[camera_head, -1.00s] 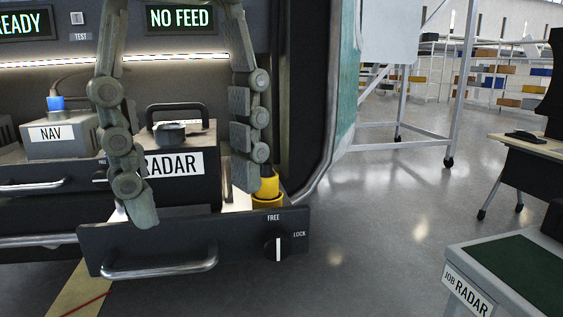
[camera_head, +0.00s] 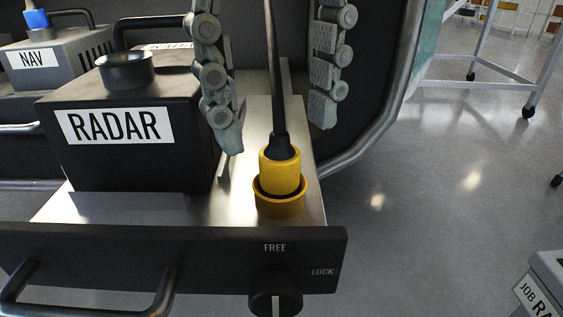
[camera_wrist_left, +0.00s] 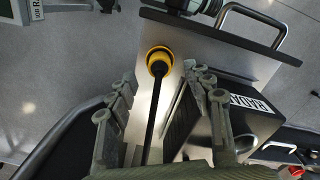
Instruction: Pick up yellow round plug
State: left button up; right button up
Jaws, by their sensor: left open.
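The yellow round plug (camera_head: 279,172) sits upright in a yellow ring socket (camera_head: 279,204) on the metal tray, with a black cable rising from its top. It also shows in the left wrist view (camera_wrist_left: 158,62), with the cable running back between the fingers. My left gripper (camera_head: 275,135) is open and empty, its fingers on either side of the cable in the head view, above and behind the plug. In the left wrist view my left gripper (camera_wrist_left: 155,92) has the plug beyond its fingertips. I see no contact with the plug. My right gripper is not in view.
The black RADAR box (camera_head: 130,145) stands on the tray left of the plug. The tray's front panel (camera_head: 190,250) carries a handle and a FREE/LOCK knob (camera_head: 275,290). A grey NAV box (camera_head: 60,62) with a blue plug is at the back left.

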aim_at(278, 132)
pick_arm(q)
notch_tip(278, 132, down, 4)
jog(key=shift+w+f, duration=0.1)
grip_shut()
dwell(0.4)
